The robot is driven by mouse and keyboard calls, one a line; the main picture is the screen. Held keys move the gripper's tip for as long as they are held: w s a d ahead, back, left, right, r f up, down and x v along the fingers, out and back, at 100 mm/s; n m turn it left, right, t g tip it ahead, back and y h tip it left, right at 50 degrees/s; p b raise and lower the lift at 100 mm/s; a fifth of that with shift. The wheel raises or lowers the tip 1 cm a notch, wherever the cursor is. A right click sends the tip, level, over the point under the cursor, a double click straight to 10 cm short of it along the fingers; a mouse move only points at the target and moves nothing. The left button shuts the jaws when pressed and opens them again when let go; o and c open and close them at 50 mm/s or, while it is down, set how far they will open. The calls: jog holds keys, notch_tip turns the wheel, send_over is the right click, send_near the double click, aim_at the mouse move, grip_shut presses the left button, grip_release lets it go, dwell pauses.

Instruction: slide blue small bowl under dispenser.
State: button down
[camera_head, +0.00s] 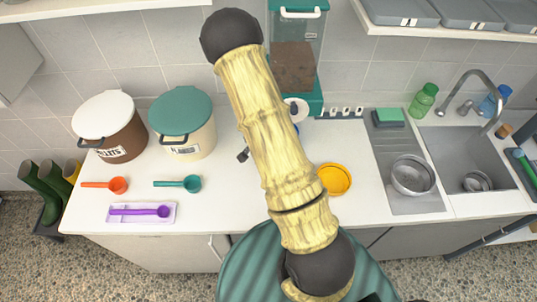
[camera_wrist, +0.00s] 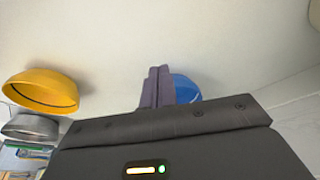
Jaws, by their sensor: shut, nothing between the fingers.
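The blue small bowl (camera_wrist: 186,89) shows in the wrist view just behind and to the right of my fingertips; my fingers hide part of it. In the head view only a sliver of blue (camera_head: 297,129) shows beside my arm, below the dispenser's base. My gripper (camera_wrist: 156,75) is shut with nothing between its fingers. I cannot tell whether it touches the bowl. In the head view my arm hides most of the gripper. The dispenser (camera_head: 293,66), with a clear hopper of brown kibble and a teal base, stands at the back of the counter.
A yellow bowl (camera_head: 335,179) sits right of my arm, and a metal bowl (camera_head: 412,174) stands by the sink (camera_head: 455,150). Two lidded bins (camera_head: 185,140) (camera_head: 122,143) and several scoops (camera_head: 190,184) are on the left. White counter between them is clear.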

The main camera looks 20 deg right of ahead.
jog(key=shift+v, duration=2.35)
jog(key=c, duration=2.2)
grip_release()
jog(key=shift+d, duration=0.1)
jog(key=c, duration=1.8)
grip_release()
jog(key=o, duration=0.4)
jog(key=shift+a+r, duration=0.3)
jog(key=shift+c, duration=0.2)
jog(key=s+a+r+n+y, duration=0.1)
jog(key=s+a+r+n, duration=0.3)
jog(key=r, duration=0.4)
jog(key=s+a+r+n+y+b, duration=0.1)
jog(key=s+a+r+n, duration=0.3)
jog(key=s+r+n, duration=0.3)
jog(key=shift+s+r+t+y, duration=0.35)
jog(key=shift+s+r, duration=0.2)
jog(key=shift+s, duration=0.25)
